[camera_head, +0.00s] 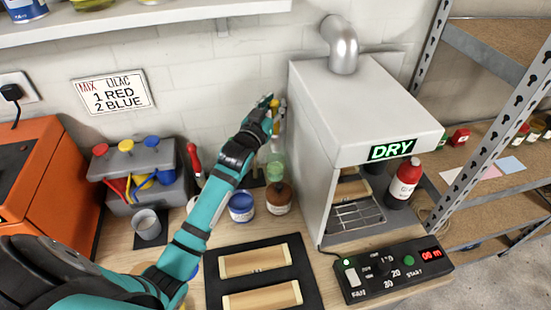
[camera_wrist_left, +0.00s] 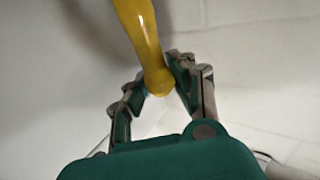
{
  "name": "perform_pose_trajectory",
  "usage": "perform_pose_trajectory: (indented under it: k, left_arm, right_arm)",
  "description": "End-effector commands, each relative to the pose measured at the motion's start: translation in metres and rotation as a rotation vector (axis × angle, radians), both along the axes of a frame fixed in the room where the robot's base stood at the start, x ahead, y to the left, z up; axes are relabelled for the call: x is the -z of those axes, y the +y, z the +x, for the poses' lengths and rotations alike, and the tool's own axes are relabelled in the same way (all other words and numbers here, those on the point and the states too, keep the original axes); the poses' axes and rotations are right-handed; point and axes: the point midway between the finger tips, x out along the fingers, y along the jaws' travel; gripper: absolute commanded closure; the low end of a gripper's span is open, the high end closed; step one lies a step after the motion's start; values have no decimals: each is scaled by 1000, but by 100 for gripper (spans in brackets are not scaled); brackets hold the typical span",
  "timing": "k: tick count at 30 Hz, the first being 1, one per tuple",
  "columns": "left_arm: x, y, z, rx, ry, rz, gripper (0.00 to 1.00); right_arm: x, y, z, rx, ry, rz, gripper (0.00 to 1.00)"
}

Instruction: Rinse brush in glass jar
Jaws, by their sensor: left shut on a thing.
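My left gripper (camera_head: 270,106) is at the back wall, left of the white booth, and is shut on a yellow-handled brush (camera_head: 281,108). In the left wrist view the yellow handle (camera_wrist_left: 143,40) sits between the fingers (camera_wrist_left: 163,85). My right gripper is not in view.
The white booth (camera_head: 365,110) with a lit DRY sign stands close on the right. A brown jar (camera_head: 279,199) and a blue jar (camera_head: 241,207) stand in front. A black mat (camera_head: 262,282) carries wooden pieces. A grey cup (camera_head: 147,224) is at the left.

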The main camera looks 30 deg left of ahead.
Motion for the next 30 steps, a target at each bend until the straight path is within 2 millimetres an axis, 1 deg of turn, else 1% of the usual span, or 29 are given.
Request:
perform_pose_trajectory:
  k: [5, 8, 19, 30]
  left_arm:
    - [-1, 0, 0, 0, -1, 0, 100]
    - [-6, 0, 0, 0, -1, 0, 100]
    - [-41, 0, 0, 0, -1, 0, 100]
    - [-40, 0, 0, 0, -1, 0, 100]
  right_arm:
    - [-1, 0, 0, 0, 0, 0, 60]
    - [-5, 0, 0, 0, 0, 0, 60]
    - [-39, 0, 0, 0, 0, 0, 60]
    - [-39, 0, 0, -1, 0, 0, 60]
